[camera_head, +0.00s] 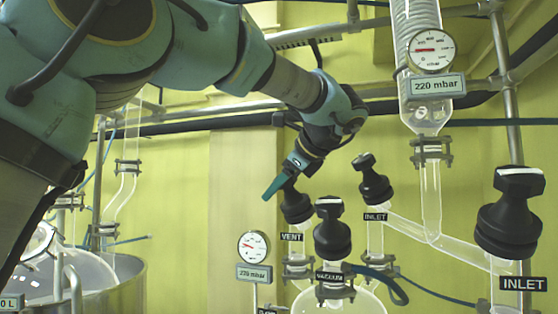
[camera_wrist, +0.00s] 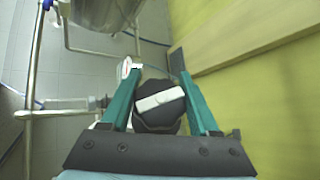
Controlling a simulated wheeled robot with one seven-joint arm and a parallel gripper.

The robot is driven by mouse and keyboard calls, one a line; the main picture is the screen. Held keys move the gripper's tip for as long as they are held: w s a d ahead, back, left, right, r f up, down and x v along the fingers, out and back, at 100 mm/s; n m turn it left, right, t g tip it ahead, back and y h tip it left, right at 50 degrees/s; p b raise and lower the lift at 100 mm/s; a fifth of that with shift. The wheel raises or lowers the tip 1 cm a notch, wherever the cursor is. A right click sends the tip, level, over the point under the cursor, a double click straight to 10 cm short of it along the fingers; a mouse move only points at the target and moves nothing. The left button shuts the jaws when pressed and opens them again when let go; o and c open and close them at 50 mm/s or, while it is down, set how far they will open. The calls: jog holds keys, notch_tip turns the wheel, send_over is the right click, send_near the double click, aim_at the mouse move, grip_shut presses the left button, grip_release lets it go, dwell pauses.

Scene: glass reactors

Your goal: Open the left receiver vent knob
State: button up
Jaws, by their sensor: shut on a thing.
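The vent knob (camera_head: 296,206) is black and stands above a label reading VENT, left of the vacuum knob. My gripper (camera_head: 277,187) is at the top of this knob in the head view, and its fingers partly hide the knob's top. In the wrist view the knob (camera_wrist: 159,105) has a white bar across its top, tilted slightly up to the right. The teal fingers of my gripper (camera_wrist: 158,88) lie on either side of it, shut on it.
The vacuum knob (camera_head: 332,233) stands close on the right, with an inlet knob (camera_head: 374,182) behind it. Another inlet knob (camera_head: 511,212) is at far right. A metal vessel (camera_head: 120,285) is at lower left.

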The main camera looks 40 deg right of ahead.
jog(key=shift+a+r+n+g+y+p, duration=0.15)
jog(key=shift+n+g+y+p, duration=0.2)
jog(key=shift+p, duration=0.3)
jog(key=shift+d+r+n+g+y+p, duration=0.15)
jog(key=shift+n+y+p, duration=0.2)
jog(key=shift+n+p, duration=0.25)
jog(key=shift+s+a+f+n+g+y+p, duration=0.2)
jog(key=shift+f+n+g+y+p, duration=0.2)
jog(key=shift+n+g+y, duration=0.25)
jog(key=shift+a+f+n+g+y, duration=0.2)
jog(key=shift+n+g+y, duration=0.25)
jog(key=shift+n+g, duration=0.25)
jog(key=shift+s+a+f+n+g+y, duration=0.1)
jog(key=shift+s+n+g+y, duration=0.1)
jog(key=shift+n+g+y, duration=0.3)
jog(key=shift+s+a+n+g+y, duration=0.1)
jog(key=shift+s+n+g+y, duration=0.1)
jog(key=shift+n+g, duration=0.45)
jog(key=shift+n, duration=0.25)
jog(key=o, duration=1.4)
